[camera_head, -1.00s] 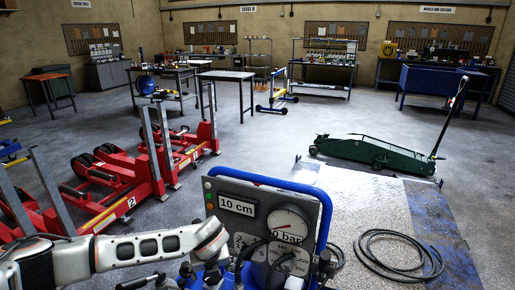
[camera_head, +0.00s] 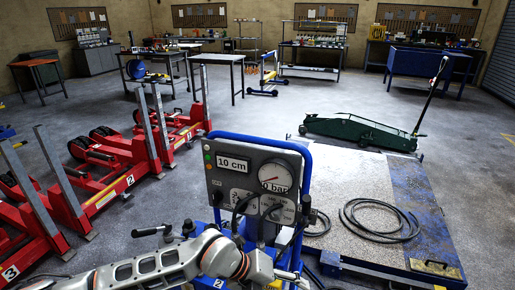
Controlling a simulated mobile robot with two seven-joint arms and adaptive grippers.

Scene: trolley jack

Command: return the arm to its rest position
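My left arm comes in from the bottom left, low in the picture. Its wrist end and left gripper (camera_head: 290,277) are at the bottom centre, just below and in front of the grey control panel (camera_head: 225,185). The fingers are small and partly cut off, so I cannot tell whether they are open or shut. The panel stands upright in a blue tube frame (camera_head: 305,180), with a "10 cm" display (camera_head: 233,164) and a round gauge (camera_head: 277,178) reading about 0 bar. My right gripper is not in view.
Red wheeled lifting units (camera_head: 110,175) stand at the left. A green trolley jack (camera_head: 360,131) stands behind a low platform (camera_head: 340,175) at the right, where a black hose (camera_head: 380,222) lies coiled. Workbenches line the back. Grey floor between is clear.

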